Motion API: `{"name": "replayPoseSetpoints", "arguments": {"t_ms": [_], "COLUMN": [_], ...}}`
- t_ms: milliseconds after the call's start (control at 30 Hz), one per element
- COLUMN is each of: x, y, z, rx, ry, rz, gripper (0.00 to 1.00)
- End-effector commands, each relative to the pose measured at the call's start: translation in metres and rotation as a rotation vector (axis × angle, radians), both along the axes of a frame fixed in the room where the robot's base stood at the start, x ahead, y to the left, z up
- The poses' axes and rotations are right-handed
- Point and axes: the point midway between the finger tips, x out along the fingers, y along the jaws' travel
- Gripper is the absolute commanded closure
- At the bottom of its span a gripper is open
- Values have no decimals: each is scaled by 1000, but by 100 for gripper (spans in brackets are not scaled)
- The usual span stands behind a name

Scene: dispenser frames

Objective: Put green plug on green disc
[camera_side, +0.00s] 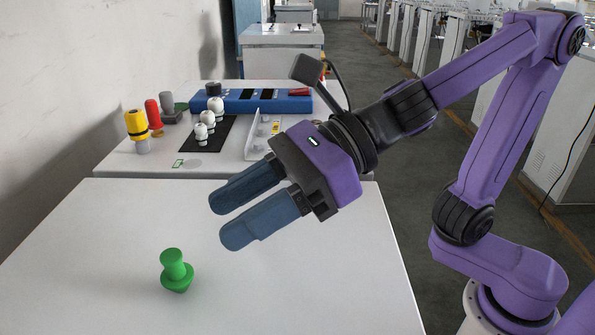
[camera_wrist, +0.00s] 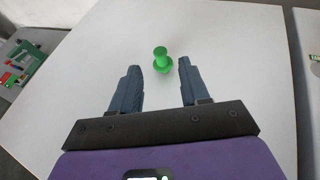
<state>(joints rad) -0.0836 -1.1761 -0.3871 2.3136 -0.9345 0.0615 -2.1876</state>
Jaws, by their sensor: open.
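The green plug (camera_side: 176,270) stands upright on the white table, with a wide flange below its knob. In the wrist view the green plug (camera_wrist: 161,58) shows ahead of and between the fingers. My gripper (camera_side: 222,222) is open and empty, tilted down, above and to the right of the plug in the side view, apart from it. Its two blue fingers also show in the wrist view (camera_wrist: 159,66). A dark green round thing (camera_side: 181,107), perhaps the green disc, lies on the table behind, partly hidden; I cannot tell for sure.
The front table (camera_side: 90,240) is otherwise clear.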

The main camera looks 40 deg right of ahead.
Motion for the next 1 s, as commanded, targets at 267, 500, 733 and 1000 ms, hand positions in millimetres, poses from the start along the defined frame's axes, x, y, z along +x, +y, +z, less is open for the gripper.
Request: {"name": "replayPoseSetpoints", "arguments": {"t_ms": [267,500,733,1000], "x": [-6,-12,-18,-21], "y": [-17,-32,-47,-53], "z": [8,15,21,24], "rx": [2,2,2,1], "ry": [-1,0,-1,0], "rz": [-1,-1,-2,0], "gripper": [54,54,54,49]}}
